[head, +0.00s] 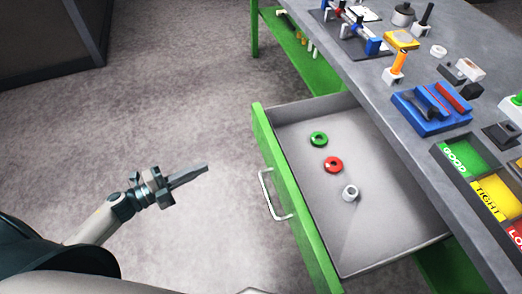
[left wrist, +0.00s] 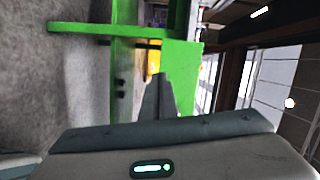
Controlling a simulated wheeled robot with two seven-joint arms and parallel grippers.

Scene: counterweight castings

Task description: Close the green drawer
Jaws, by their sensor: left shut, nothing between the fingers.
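The green drawer (head: 297,205) stands pulled out from under the grey workbench, its green front facing left. A pale bar handle (head: 267,195) is on that front. Inside lie a green ring (head: 319,139), a red ring (head: 333,165) and a small white cylindrical part (head: 350,193). My left gripper (head: 205,168) is shut and empty, to the left of the drawer front and apart from the handle. In the left wrist view its fingers (left wrist: 158,98) point toward green parts of the bench. My right gripper is not in view.
The workbench top (head: 365,80) carries a blue fixture (head: 432,107), an orange-handled tool (head: 397,67) and a sorting tray with green, yellow and red sections (head: 485,190). A green lower shelf (head: 300,50) holds small items. The floor (head: 180,110) left of the drawer is clear.

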